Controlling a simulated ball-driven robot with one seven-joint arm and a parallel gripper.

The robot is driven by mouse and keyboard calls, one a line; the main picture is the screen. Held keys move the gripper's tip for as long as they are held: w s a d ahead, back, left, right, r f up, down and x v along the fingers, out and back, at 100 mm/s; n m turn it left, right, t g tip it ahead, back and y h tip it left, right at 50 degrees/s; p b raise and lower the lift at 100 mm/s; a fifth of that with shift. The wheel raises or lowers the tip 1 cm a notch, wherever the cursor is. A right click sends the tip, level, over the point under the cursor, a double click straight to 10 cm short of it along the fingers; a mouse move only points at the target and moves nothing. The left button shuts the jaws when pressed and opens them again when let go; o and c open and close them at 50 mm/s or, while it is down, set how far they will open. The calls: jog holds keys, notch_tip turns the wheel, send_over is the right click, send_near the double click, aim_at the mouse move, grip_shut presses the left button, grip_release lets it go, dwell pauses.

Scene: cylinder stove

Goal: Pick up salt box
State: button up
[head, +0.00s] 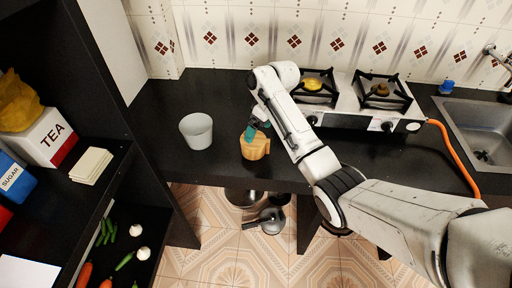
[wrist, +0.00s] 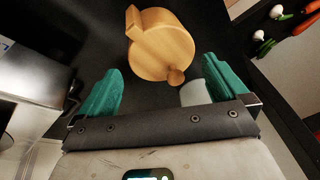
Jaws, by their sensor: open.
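The salt box is a round, light wooden box (head: 254,149) on the black counter (head: 222,165), near its front edge and right of the white cup. In the wrist view the box (wrist: 160,44) shows its round lid, a small knob and a side tab. My gripper (head: 257,130) is just above and behind the box in the head view. In the wrist view my gripper (wrist: 164,82) has its teal fingers spread apart with nothing between them, and the box lies just ahead of the gap. Part of the box is hidden by my gripper in the head view.
A white cup (head: 196,131) stands left of the box. A gas stove (head: 345,120) is at the back right, with a sink (head: 476,125) beyond. A dark shelf at left holds a tea box (head: 48,137). Pots (head: 270,219) stand below the counter.

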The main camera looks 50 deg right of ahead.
aim_at(255, 139)
jog(key=x, duration=0.5)
jog(key=shift+s+f+p, duration=0.1)
jog(key=shift+s+p, duration=0.15)
jog(key=shift+p, duration=0.15)
jog(key=c, duration=1.4)
